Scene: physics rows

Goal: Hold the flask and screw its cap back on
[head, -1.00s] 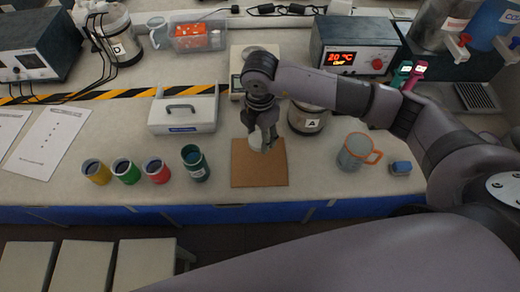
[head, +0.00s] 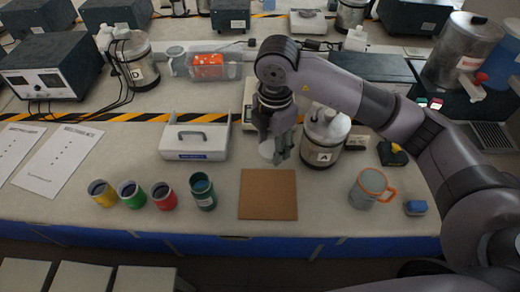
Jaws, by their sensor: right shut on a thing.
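My right gripper (head: 281,150) hangs fingers down above the bench, just behind the brown square mat. It is shut on a small round white thing (head: 266,149), which looks like a cap; the fingers hide part of it. A dark green open-topped vessel (head: 203,193) with a pale label stands upright left of the mat and may be the flask. A steel vessel marked A (head: 321,154) with a pale top stands upright just right of the gripper, partly behind it. Which vessel the cap fits, I cannot tell. My left gripper is not in view.
The brown mat (head: 268,196) is bare. Yellow (head: 102,194), green (head: 131,195) and red (head: 163,196) cups stand left of the dark green vessel. A grey mug (head: 367,189) with an orange handle and a blue block (head: 415,208) stand right. A white handled case (head: 194,143) lies behind.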

